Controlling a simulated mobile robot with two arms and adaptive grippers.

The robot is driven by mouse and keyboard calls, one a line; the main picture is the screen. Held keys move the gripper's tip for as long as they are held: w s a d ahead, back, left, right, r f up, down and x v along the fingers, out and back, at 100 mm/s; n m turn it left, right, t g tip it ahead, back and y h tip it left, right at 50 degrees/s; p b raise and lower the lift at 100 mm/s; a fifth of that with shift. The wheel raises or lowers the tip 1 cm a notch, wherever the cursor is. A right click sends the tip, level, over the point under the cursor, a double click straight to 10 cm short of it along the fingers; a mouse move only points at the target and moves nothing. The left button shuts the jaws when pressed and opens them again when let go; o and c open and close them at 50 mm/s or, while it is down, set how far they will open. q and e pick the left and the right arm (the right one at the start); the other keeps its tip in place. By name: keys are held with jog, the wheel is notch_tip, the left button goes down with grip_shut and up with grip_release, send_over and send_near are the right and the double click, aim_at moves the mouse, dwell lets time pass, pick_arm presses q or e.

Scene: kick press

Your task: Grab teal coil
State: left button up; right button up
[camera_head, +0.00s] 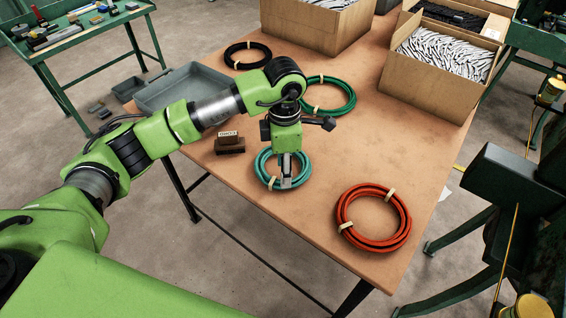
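The teal coil (261,166) lies flat on the brown table, with a pale tie on its lower left side. My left gripper (286,182) points down over the coil, with its fingertips at the coil's front right part. The gripper body hides part of the coil's far side. I cannot tell whether the fingers are closed around the strands or only beside them. My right gripper is not in view.
A green coil (350,103) lies behind the gripper, a red-orange coil (346,221) at front right and a black coil (229,57) at the back. Cardboard boxes (420,91) stand at the back.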

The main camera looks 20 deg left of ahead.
pick_arm(q)
jog(key=f, duration=0.1)
jog(key=f+p, duration=0.2)
jog(key=shift+w+d+f, duration=0.1)
jog(key=shift+d+f, duration=0.15)
jog(key=shift+f, duration=0.05)
jog(key=shift+w+f, duration=0.1)
jog(key=shift+f, duration=0.45)
grip_shut()
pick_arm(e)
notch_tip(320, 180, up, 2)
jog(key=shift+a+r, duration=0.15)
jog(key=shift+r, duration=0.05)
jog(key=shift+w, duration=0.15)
pick_arm(q)
jog(key=shift+r, duration=0.15)
